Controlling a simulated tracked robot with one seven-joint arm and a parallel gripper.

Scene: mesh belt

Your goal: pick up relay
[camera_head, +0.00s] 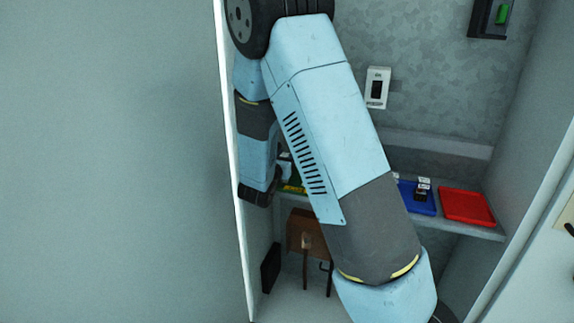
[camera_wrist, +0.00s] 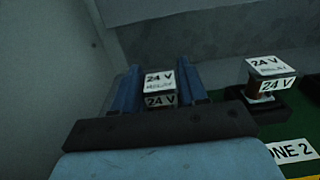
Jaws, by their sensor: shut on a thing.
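In the wrist view my gripper (camera_wrist: 159,72) has its two blue fingers on either side of a relay (camera_wrist: 159,83), a small block with white "24 V" labels on its top and front. The fingers are shut on it. The dark gripper body hides its lower part, so I cannot tell whether it touches anything below. A second relay (camera_wrist: 270,68), also labelled "24 V", stands to the right on a black base.
In the wrist view a green surface (camera_wrist: 300,125) carries a partly cut-off label ending "ONE 2". In the head view a shelf holds a blue tray (camera_head: 404,190) with a small labelled item (camera_head: 423,188) and an empty red tray (camera_head: 466,207). A cabinet wall stands close on the left.

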